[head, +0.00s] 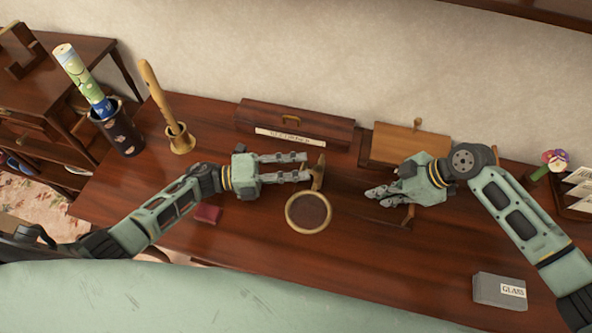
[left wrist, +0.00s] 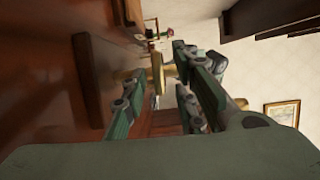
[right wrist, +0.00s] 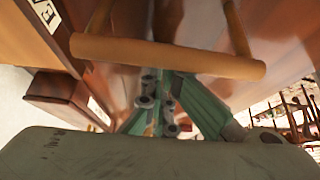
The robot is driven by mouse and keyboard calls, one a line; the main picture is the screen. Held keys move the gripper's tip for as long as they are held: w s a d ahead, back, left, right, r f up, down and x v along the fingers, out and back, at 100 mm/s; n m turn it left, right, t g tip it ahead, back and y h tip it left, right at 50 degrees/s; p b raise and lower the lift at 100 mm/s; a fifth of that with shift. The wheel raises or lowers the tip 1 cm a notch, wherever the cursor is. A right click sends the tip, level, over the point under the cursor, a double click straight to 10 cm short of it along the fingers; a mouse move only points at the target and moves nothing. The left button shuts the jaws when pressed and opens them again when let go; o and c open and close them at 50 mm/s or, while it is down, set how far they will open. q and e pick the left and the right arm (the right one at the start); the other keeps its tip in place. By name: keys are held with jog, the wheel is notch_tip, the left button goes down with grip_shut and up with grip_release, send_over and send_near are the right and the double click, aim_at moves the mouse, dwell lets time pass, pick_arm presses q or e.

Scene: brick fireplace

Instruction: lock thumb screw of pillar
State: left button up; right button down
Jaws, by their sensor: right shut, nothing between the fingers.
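A small brass-coloured upright piece that looks like the pillar (head: 318,173) stands behind a round tan-rimmed disc (head: 309,230). The thumb screw cannot be made out. My left gripper (head: 305,167) is open, its fingers pointing right, with the pillar at its fingertips. In the left wrist view the pillar (left wrist: 158,72) shows ahead, between the spread fingers; contact cannot be told. My right gripper (head: 372,194) is shut and empty, to the right of the disc and apart from the pillar. In the right wrist view its fingers (right wrist: 155,88) are together near a tan bar (right wrist: 165,54).
A long dark box (head: 295,122) with a label and a lighter wooden box (head: 410,145) stand at the table's back. A dark cup (head: 118,135) and a mortar (head: 181,141) stand left. A red item (head: 207,214) and a grey box (head: 499,291) lie in front.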

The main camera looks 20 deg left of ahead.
jog(key=shift+s+f, duration=0.1)
jog(key=shift+f, duration=0.1)
pick_arm(q)
jog(key=v, duration=1.2)
jog(key=shift+r, duration=0.1)
pick_arm(e)
jog(key=shift+r, duration=0.1)
